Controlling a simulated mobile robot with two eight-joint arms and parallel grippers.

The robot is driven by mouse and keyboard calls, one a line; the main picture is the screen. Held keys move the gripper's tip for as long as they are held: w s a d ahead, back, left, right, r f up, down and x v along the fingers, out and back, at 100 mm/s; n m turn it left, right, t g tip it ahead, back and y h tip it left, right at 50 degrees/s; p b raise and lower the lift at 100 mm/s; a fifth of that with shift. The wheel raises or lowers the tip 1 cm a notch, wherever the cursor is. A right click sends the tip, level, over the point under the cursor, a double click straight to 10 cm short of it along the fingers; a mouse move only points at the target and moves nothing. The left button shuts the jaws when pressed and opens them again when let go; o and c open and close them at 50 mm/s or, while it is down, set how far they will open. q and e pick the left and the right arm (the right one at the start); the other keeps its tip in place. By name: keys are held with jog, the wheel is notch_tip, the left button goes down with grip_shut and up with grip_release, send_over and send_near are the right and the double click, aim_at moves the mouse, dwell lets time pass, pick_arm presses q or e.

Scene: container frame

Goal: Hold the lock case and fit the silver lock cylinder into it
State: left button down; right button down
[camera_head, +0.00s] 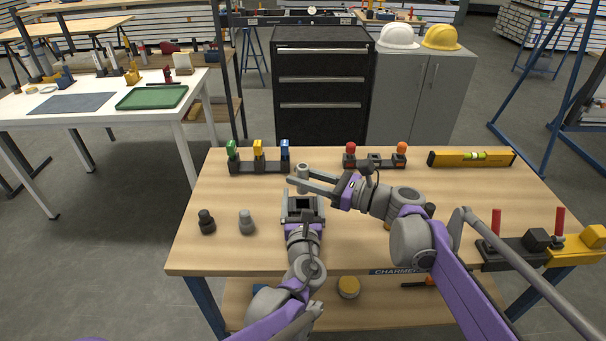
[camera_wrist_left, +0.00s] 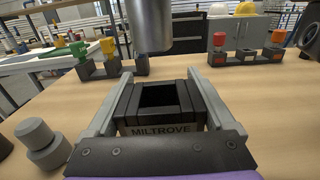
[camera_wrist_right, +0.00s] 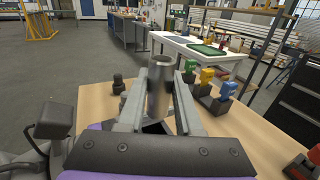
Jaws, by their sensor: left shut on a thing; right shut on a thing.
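The black lock case (camera_wrist_left: 160,128), marked MILTROVE, has a square opening on top and sits between the fingers of my left gripper (camera_wrist_left: 160,78), which is shut on it just above the table. It is partly hidden by the fingers in the head view (camera_head: 303,208). My right gripper (camera_head: 296,183) is shut on the silver lock cylinder (camera_head: 303,172), which it holds upright. In the left wrist view the cylinder (camera_wrist_left: 150,25) hangs above and slightly beyond the case opening, apart from it. In the right wrist view the cylinder (camera_wrist_right: 159,92) stands between both fingers.
A grey stepped peg (camera_head: 247,222) and a black one (camera_head: 207,222) stand left on the table (camera_head: 400,235). Behind are a rack (camera_head: 258,167) with green, yellow and blue pieces, another rack (camera_head: 375,162) with red and orange pieces, and a yellow level (camera_head: 470,158).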

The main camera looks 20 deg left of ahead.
aim_at(303, 198)
jog(key=shift+f, duration=1.35)
jog(key=shift+f, duration=1.8)
jog(key=shift+r, duration=0.1)
jog(key=shift+r, duration=1.4)
jog(key=shift+f, duration=1.45)
dwell(0.6)
jog(key=c, duration=0.5)
grip_release()
jog(key=shift+f, duration=0.1)
jog(key=d, duration=0.4)
jog(key=s+d, duration=0.1)
jog(key=d, duration=0.3)
jog(key=s+d, duration=0.1)
jog(key=d, duration=0.3)
